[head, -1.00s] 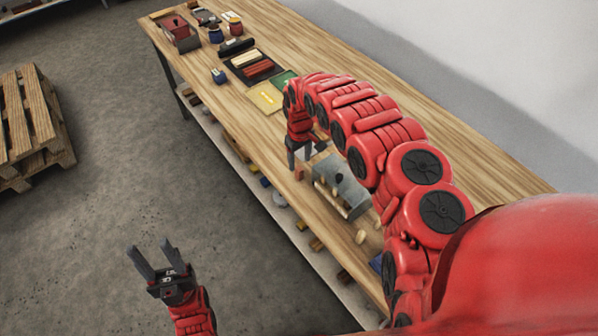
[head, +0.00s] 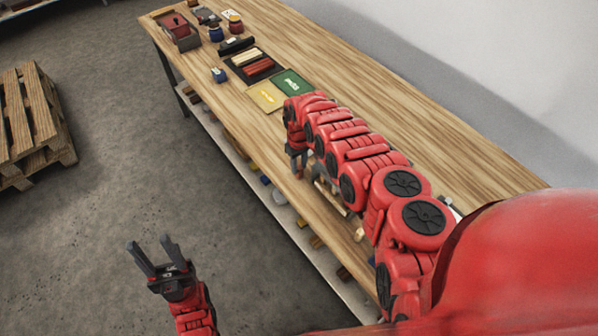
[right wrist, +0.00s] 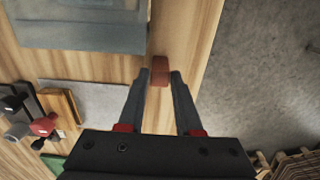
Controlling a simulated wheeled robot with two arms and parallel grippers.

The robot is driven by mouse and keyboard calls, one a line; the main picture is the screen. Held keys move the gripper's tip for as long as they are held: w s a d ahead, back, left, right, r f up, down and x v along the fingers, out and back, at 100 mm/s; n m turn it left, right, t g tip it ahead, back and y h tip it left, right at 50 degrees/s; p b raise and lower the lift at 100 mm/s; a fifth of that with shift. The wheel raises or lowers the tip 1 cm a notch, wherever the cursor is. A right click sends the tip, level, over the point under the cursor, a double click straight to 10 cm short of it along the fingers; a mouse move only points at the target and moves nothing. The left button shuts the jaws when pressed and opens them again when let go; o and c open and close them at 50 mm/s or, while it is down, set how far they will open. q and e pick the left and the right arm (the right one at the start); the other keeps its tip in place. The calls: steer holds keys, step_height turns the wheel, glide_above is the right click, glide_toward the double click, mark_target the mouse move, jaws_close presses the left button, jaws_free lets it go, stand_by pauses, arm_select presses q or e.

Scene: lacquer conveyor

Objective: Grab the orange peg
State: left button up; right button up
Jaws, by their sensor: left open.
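The peg (right wrist: 160,70), a short orange-red block, stands out between the fingertips of my right gripper (right wrist: 160,78) in the right wrist view. The two fingertips are on either side of the peg, very close to it. Whether they press on it I cannot tell. In the head view my right gripper (head: 298,166) points down near the table's front edge, and the peg is hard to make out there. My left gripper (head: 156,262) is open and empty, over the floor in front of the table.
The long wooden table (head: 410,130) has a grey box (right wrist: 85,25) close by the peg, largely hidden by my right arm in the head view. Yellow (head: 267,96) and green (head: 291,84) panels and a dark tray (head: 264,72) lie farther along. A pallet (head: 32,125) stands on the floor.

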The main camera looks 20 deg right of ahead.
jaws_close()
steer(key=shift+r, duration=0.2)
